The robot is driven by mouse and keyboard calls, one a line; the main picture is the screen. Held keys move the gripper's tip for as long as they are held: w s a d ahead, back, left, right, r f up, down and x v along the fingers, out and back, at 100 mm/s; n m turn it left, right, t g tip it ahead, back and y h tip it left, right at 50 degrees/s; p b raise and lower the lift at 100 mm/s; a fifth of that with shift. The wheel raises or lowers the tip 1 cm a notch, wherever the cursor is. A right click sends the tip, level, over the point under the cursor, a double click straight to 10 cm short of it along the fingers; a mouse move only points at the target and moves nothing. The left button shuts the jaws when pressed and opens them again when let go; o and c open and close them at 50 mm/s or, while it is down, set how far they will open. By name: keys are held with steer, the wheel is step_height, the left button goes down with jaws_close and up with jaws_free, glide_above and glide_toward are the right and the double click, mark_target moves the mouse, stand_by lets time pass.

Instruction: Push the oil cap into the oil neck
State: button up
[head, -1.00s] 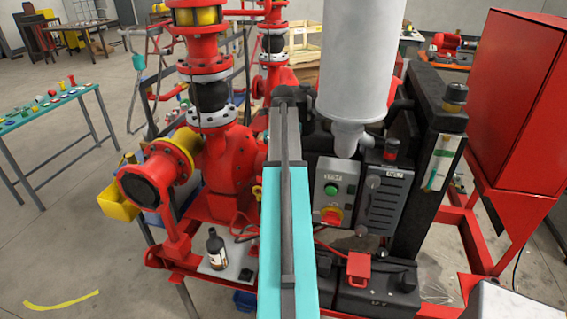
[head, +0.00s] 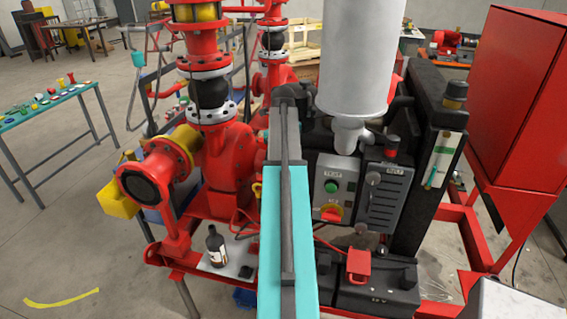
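My arm runs up the middle of the head view, in front of the red pump (head: 232,155) and the dark engine block (head: 318,140). Its far end bends away near the engine top, and my gripper is not visible. I cannot make out the oil cap or the oil neck for certain; they may be hidden behind my arm or the engine parts. A dark bottle (head: 216,246) with a pale label stands upright on a white plate (head: 238,262) left of my arm.
A large white cylinder (head: 357,60) stands over the engine, right of my arm. A control box (head: 332,187) with green and red buttons sits below it. A red cabinet (head: 515,100) is at right. A teal table (head: 45,108) with small parts is at left, with open floor before it.

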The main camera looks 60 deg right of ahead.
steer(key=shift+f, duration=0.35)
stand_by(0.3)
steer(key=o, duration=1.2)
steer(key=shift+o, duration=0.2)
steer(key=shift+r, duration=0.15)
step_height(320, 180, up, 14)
steer(key=b, duration=0.5)
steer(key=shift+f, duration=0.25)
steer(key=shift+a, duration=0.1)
